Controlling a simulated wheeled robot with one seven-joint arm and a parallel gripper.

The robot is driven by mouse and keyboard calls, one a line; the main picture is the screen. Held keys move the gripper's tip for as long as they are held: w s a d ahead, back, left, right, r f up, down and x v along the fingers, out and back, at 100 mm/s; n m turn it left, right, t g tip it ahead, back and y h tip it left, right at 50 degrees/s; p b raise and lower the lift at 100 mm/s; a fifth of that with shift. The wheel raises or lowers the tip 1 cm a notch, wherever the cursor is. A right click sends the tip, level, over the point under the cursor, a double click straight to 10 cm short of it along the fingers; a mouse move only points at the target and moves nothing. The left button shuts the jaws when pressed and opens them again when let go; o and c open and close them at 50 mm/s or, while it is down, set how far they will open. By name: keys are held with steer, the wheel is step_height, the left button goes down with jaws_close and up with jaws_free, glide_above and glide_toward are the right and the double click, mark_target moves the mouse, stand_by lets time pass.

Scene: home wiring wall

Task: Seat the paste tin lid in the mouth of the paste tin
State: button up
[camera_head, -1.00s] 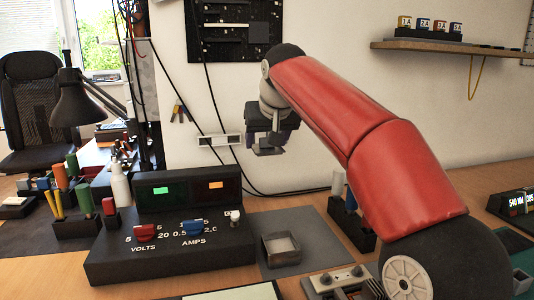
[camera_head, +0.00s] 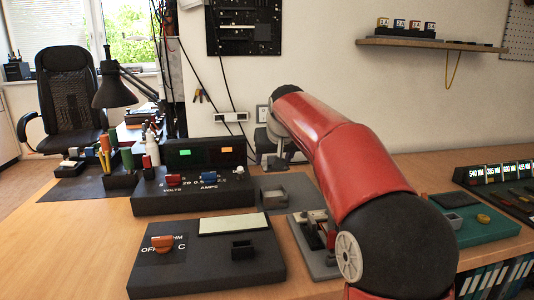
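The likely paste tin (camera_head: 273,197) is a small open-topped square grey box on a dark grey mat, right of the power supply. Its open mouth faces up. My gripper (camera_head: 276,158) is above and beyond the tin, against the wall, partly hidden by my red arm. It appears shut on a small flat grey piece, likely the paste tin lid (camera_head: 277,167). The piece is in the air, apart from the tin. The fingertips are small and dark here.
The power supply (camera_head: 190,190) stands left of the tin. A meter box (camera_head: 205,265) lies in front. A grey fixture (camera_head: 312,245) stands right of it, beside my arm. A wall shelf (camera_head: 425,44) is upper right. Bare wood shows at the left front.

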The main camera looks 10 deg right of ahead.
steer(key=shift+f+b, duration=2.25)
steer(key=shift+f, duration=0.65)
steer(key=shift+f+b, duration=0.3)
steer(key=shift+f, duration=0.55)
steer(key=o, duration=1.1)
steer(key=shift+c, duration=0.2)
steer(key=shift+a, duration=0.1)
steer(key=shift+s+r, duration=0.1)
steer(key=shift+r, duration=0.15)
steer(key=v, duration=0.7)
steer(key=shift+d, duration=0.25)
